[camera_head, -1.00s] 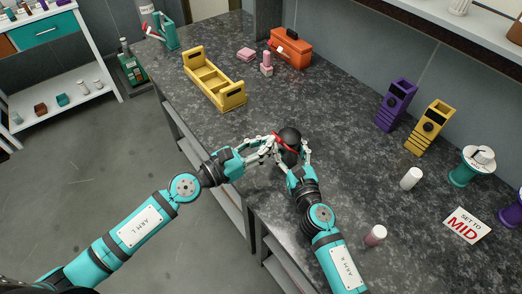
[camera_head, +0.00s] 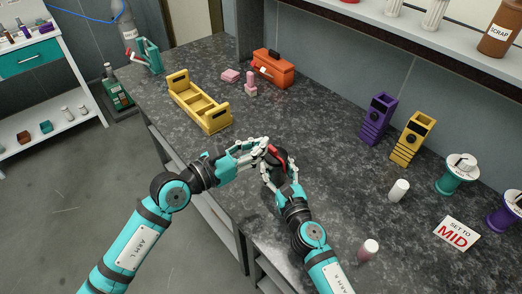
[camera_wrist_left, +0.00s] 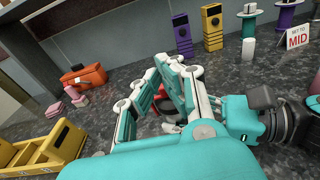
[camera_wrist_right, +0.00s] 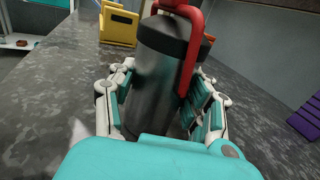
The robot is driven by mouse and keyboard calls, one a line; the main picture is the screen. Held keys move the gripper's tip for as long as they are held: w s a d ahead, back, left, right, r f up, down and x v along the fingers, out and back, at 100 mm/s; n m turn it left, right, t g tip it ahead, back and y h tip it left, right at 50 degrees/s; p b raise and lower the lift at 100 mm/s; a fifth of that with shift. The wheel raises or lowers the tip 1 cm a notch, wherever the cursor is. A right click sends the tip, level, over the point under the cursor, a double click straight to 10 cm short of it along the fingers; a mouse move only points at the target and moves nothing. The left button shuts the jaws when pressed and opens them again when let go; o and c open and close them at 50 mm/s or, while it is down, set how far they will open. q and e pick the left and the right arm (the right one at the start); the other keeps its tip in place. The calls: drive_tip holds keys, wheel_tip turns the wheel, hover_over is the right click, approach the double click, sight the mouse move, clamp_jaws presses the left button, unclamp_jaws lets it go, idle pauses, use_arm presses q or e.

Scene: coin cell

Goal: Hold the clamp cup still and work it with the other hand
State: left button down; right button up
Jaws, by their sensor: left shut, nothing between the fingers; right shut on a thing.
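The clamp cup is a dark grey cylinder with a red lever. My right gripper (camera_wrist_right: 165,110) is shut around the clamp cup's body (camera_wrist_right: 158,75), which stands upright in the right wrist view. The red lever (camera_wrist_right: 191,55) runs down the cup's side there. In the head view, the cup (camera_head: 281,156) is partly hidden between both hands. My left gripper (camera_head: 263,150) is shut and empty, close beside the cup's top and red lever (camera_head: 272,153); I cannot tell whether it touches. In the left wrist view, its fingers hide most of the cup.
A yellow tray (camera_head: 184,106), pink blocks (camera_head: 250,90) and an orange toolbox (camera_head: 272,69) lie farther back.

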sight(274, 155)
use_arm(q)
wheel_tip(274, 155, up, 6)
drive_tip(key=s+a, duration=0.2)
drive_tip(key=shift+s+f, duration=0.1)
idle(0.3)
drive_tip(key=s+a+f+g+y, duration=0.3)
drive_tip(key=s+a+f+y, duration=0.1)
drive_tip(key=s+a+f, duration=0.2)
drive_tip(key=shift+g, duration=0.3)
drive_tip(key=x, duration=0.4)
drive_tip(key=r+x, duration=0.1)
drive_tip(key=x, duration=0.2)
drive_tip(key=w+x, duration=0.1)
drive_tip(key=x, duration=0.3)
drive_tip(key=shift+w+d, duration=0.2)
drive_tip(key=shift+w, duration=0.1)
drive_tip(key=shift+w+d+r, duration=0.15)
drive_tip(key=shift+w+d, duration=0.3)
